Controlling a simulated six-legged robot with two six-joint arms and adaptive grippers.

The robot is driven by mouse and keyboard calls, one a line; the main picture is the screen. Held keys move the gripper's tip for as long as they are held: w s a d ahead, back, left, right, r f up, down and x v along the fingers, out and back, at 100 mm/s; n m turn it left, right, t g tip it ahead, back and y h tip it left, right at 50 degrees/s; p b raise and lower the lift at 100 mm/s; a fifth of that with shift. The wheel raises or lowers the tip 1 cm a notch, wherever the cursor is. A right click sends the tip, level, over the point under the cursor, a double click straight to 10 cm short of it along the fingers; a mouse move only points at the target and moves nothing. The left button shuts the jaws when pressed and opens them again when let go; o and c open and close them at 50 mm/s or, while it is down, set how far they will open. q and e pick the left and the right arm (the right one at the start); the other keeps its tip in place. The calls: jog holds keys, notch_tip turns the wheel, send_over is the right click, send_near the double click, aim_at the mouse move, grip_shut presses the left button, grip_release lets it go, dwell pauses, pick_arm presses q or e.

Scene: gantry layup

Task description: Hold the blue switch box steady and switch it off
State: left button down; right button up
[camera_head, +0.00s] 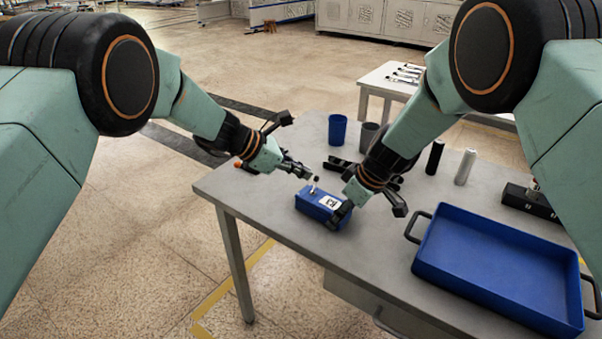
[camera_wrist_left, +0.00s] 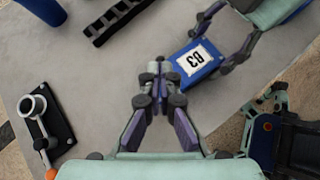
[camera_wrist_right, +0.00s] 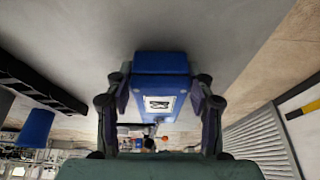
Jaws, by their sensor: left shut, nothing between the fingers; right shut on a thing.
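My right gripper (camera_head: 340,207) is shut on the box, one finger on each side, as the right wrist view shows around the box (camera_wrist_right: 160,66). My left gripper (camera_head: 309,176) is shut and empty, its fingertips close by the lever. In the left wrist view the left fingertips (camera_wrist_left: 157,75) hide the lever, and I cannot tell whether they touch it.
A blue tray (camera_head: 424,270) with handles takes the right of the table. Behind stand a blue cup (camera_head: 337,130), a grey cup (camera_head: 368,136), a black bottle (camera_head: 434,158) and a white bottle (camera_head: 465,167). A black plate with a ringed lever (camera_wrist_left: 50,128) lies left of my left gripper.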

pick_arm(q)
jog(key=shift+r, duration=0.3)
jog(key=shift+a, duration=0.1)
jog(key=a+r, duration=0.8)
jog(key=r, duration=0.2)
jog(key=shift+s+a, duration=0.15)
jog(key=shift+s, duration=0.25)
pick_arm(e)
jog(key=o, duration=1.4)
